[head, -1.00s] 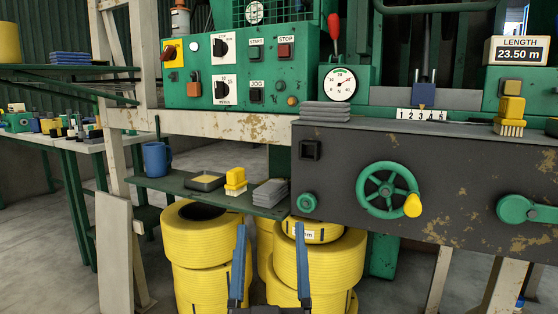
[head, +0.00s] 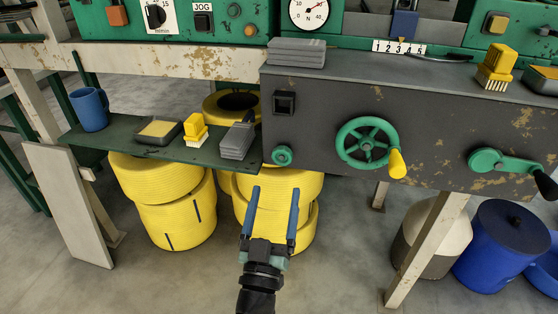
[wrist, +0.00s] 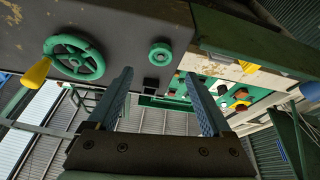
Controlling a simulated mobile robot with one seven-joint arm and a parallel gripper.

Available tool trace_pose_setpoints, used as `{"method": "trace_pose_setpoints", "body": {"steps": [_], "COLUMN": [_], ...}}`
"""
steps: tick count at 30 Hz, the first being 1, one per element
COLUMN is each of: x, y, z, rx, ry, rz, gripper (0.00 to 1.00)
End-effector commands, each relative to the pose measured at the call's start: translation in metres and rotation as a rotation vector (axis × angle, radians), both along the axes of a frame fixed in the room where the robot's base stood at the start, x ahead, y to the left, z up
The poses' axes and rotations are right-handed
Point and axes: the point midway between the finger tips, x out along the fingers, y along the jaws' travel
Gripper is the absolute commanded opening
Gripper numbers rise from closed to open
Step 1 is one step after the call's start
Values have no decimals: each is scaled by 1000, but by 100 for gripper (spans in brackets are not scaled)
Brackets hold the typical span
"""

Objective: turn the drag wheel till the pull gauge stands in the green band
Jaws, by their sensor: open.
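The green spoked handwheel (head: 367,143) with a yellow handle (head: 397,163) is on the front of the dark grey machine. It also shows at the upper left of the wrist view (wrist: 75,57). A white round gauge (head: 309,11) marked N is cut off by the head view's top edge.
A small green knob (head: 282,156) and a green crank (head: 500,160) flank the wheel. A shelf (head: 110,143) at left holds a blue mug (head: 89,108), a yellow brush (head: 194,131) and grey pads (head: 238,141). Yellow hose coils (head: 175,215) stand below. A blue drum (head: 500,245) stands right.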

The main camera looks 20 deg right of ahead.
Motion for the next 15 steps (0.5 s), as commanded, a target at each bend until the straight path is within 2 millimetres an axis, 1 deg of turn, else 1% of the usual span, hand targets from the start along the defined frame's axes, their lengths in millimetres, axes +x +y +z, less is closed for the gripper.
{"method": "trace_pose_setpoints", "body": {"steps": [1,6,10,15], "x": [9,36,51,64], "y": [-6,-22,-31,-37], "z": [4,16,23,30], "rx": [1,0,1,0], "ry": [-5,-4,-2,-1], "rz": [-2,-1,0,1], "gripper": [84,84,84,84]}}
